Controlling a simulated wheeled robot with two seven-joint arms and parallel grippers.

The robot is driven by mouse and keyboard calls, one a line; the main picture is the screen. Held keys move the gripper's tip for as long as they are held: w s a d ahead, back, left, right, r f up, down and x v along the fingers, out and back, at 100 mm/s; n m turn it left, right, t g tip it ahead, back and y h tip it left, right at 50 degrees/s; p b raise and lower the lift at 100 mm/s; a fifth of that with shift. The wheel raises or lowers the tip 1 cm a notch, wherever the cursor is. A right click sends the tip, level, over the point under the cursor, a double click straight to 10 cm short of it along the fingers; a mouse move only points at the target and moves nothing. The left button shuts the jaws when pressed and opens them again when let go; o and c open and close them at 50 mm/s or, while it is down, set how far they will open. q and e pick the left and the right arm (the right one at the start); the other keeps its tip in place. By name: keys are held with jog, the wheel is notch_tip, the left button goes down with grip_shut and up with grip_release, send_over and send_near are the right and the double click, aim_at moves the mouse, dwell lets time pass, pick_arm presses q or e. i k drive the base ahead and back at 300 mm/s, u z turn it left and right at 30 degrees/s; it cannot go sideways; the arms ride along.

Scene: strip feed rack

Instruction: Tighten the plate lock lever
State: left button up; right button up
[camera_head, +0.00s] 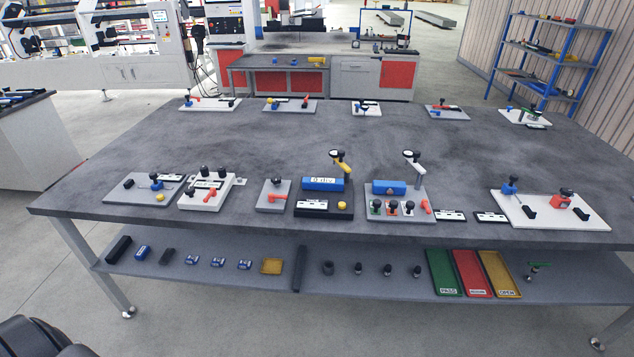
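Several fixture plates with small levers stand on the large grey table (330,140). In the front row, a grey plate (265,203) carries a red lever (277,180). A white block fixture (207,201) beside it has a red lever (219,199) and black knobs. A grey plate (396,215) with a blue block has a red lever (426,206) at its right edge. A white plate (545,222) at right carries a blue-handled part and a red clamp (562,199). Which one is the plate lock lever cannot be told. Neither gripper shows.
A blue block on a dark base (323,210) stands front centre. Smaller lever plates line the back edge. The table's middle is clear. The lower shelf holds small parts and green (444,274), red (472,274) and yellow (499,274) trays. A blue shelf rack (556,55) stands behind right.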

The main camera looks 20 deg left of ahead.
aim_at(271, 197)
jog(key=k, duration=0.5)
jog(key=u, duration=1.55)
jog(key=i, duration=0.95)
jog(key=z, duration=2.15)
